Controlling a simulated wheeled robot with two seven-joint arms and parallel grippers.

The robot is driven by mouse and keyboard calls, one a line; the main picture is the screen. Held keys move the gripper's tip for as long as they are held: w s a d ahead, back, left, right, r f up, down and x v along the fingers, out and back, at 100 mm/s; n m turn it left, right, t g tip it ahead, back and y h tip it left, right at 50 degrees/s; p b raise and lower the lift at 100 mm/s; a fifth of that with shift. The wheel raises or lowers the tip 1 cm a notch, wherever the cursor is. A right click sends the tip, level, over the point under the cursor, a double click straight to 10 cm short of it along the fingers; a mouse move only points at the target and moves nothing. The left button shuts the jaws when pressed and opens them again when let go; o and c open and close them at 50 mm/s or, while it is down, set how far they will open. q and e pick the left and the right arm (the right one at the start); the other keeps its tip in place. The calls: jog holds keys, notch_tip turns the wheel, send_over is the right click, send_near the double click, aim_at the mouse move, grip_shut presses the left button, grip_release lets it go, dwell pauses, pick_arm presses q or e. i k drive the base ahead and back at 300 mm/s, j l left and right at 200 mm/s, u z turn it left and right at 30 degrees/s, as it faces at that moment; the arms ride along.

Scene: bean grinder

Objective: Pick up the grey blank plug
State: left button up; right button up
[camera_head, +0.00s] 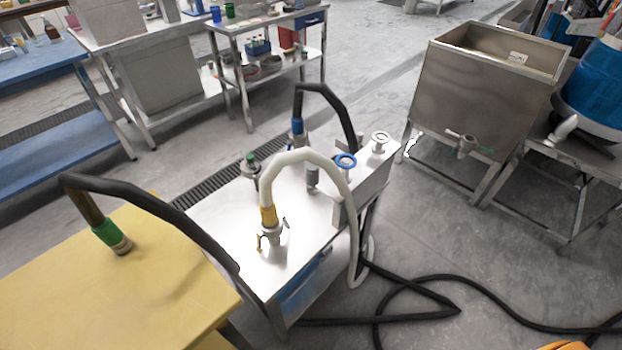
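No part is clearly identifiable as the grey blank plug. A pale grey round flanged piece (380,138) stands upright on the right end of the raised metal ledge of the steel cart (225,225), and I cannot tell if it is the plug. A blue ring-shaped piece (345,160) sits to its left on the same ledge.
A white hose with a yellow fitting (268,215) joins a valve on the cart. A black hose with a green fitting (106,232) lies over the yellow table (60,290). Black hoses (415,283) loop on the floor. A steel tank (475,95) stands right.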

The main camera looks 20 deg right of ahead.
aim_at(312, 170)
jog(key=i+l+z, duration=0.15)
jog(key=l+z, duration=0.2)
jog(key=i+l+z, duration=0.15)
jog(key=z, duration=0.2)
